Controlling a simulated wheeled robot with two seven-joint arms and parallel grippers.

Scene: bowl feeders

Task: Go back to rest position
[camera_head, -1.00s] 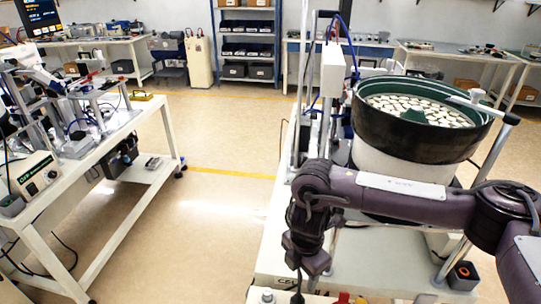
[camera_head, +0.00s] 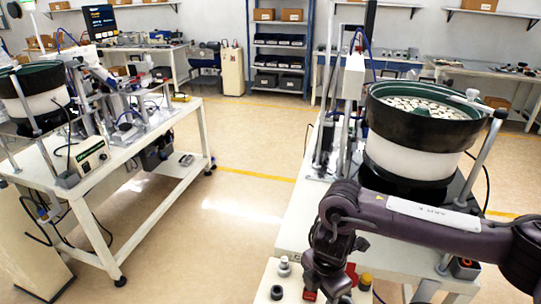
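My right arm comes in from the right and reaches across the front of the right-hand bowl feeder. Its gripper (camera_head: 326,288) hangs downward at the bottom of the view, over a pale control panel (camera_head: 262,284) with knobs. The fingertips are dark and partly hidden, so I cannot tell whether they are open or shut. The right bowl feeder (camera_head: 415,150) has a dark rim, a white lower body and many pale parts inside. My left arm and gripper are not in view.
A white bench (camera_head: 150,140) on the left carries another bowl feeder (camera_head: 32,100) and a control box (camera_head: 88,157). Blue shelving (camera_head: 280,45) and tables stand at the back wall. Open floor (camera_head: 235,190) lies between the two benches.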

